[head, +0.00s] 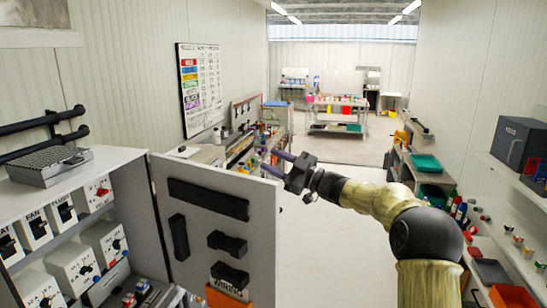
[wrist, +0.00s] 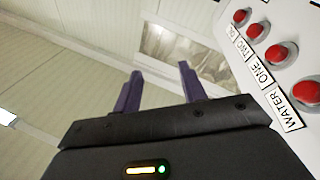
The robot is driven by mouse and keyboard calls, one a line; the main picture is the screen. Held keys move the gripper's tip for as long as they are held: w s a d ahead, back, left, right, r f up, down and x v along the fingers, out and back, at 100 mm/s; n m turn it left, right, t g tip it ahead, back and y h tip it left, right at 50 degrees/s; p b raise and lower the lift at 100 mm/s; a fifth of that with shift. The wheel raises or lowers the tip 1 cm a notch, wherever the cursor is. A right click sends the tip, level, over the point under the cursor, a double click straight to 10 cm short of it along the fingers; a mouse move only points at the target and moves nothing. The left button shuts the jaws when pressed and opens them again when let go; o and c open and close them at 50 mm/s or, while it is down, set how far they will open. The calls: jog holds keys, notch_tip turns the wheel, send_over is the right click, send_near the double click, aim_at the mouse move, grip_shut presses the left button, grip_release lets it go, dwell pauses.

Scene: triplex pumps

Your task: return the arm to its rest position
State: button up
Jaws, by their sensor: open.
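My arm reaches in from the lower right in the head view, with a yellowish sleeve and dark joints. My gripper (head: 275,163) is at its end, pointing left, near the top outer edge of the open cabinet door (head: 262,222) in the picture. I cannot tell if it touches the door. In the wrist view my gripper (wrist: 160,72) shows two purple fingers apart with nothing between them. A white panel (wrist: 228,22) with red buttons (wrist: 281,53) and labels such as "WATER" and "ONE" is at the right of that view.
The open cabinet (head: 120,165) at left holds white switch boxes (head: 68,265). Its door bears black pieces and an orange holder (head: 228,298). A cluttered bench (head: 245,150) stands behind the door, and shelves (head: 500,240) line the right. The middle floor (head: 330,220) is clear.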

jog(key=s+d+f+m+t+h+b, duration=0.1)
jog(key=s+d+f+m+h, duration=0.4)
jog(key=f+m+h, duration=0.4)
jog(key=s+d+f+m+t+h+b, duration=0.1)
jog(key=s+d+f+m+h, duration=0.35)
jog(key=f+h, duration=0.4)
jog(key=s+d+f+m+g, duration=0.1)
jog(key=s+f+g, duration=0.2)
jog(key=s, duration=0.6)
jog(key=s+d+f+m+g+b, duration=0.1)
jog(key=s+d+f+m+g, duration=0.1)
jog(key=s+f, duration=0.5)
jog(key=s+d+f+m+g+h, duration=0.1)
jog(key=s+d+f+m+g, duration=0.1)
jog(key=s, duration=1)
notch_tip(320, 180, down, 3)
jog(key=shift+s+r+g+b, duration=0.1)
jog(key=shift+s+g+b, duration=0.25)
jog(key=shift+g, duration=0.55)
jog(key=shift+w, duration=0.1)
jog(key=shift+c, duration=0.6)
jog(key=shift+d, duration=0.1)
